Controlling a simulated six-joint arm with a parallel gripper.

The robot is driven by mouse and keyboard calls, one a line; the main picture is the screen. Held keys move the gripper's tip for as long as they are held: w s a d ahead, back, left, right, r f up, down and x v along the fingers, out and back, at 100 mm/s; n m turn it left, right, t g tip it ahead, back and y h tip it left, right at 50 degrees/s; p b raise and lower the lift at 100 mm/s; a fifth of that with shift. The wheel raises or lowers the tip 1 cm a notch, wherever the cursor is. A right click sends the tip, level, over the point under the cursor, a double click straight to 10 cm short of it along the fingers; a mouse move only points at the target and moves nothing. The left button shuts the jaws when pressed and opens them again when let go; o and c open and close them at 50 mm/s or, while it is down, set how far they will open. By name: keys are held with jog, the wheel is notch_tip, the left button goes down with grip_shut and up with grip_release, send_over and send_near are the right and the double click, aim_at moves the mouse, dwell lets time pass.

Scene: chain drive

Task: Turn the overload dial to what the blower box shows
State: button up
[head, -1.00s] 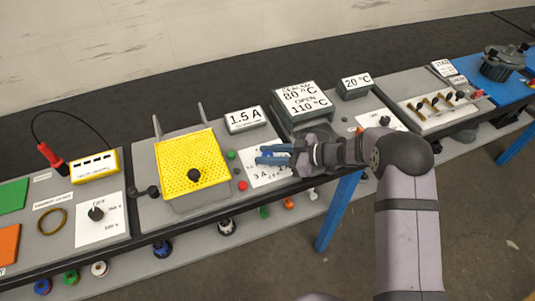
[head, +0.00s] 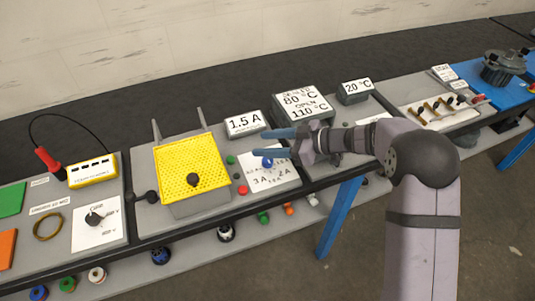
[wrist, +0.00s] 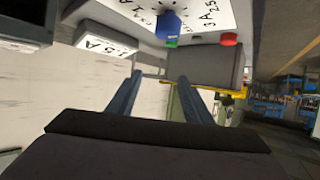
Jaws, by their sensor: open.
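The overload dial has a blue knob (head: 267,162) on a white plate (head: 256,184) printed with amp values, among them 3 A and 2 A. The knob also shows at the top of the wrist view (wrist: 168,25); which value it points to is too small to tell. A grey box (head: 243,124) behind the dial reads 1.5 A. My gripper (head: 260,143) is open and empty, just above and behind the knob and apart from it. Its two blue fingers (wrist: 160,84) show in the wrist view, pointing away with nothing between them.
A yellow perforated cover (head: 191,168) stands left of the dial. Green and red buttons (head: 242,190) sit between them. A box reading 80 °C and 110 °C (head: 302,101) stands behind my gripper, and a 20 °C box (head: 356,89) is farther right.

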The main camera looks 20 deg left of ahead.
jog(key=shift+r, duration=1.5)
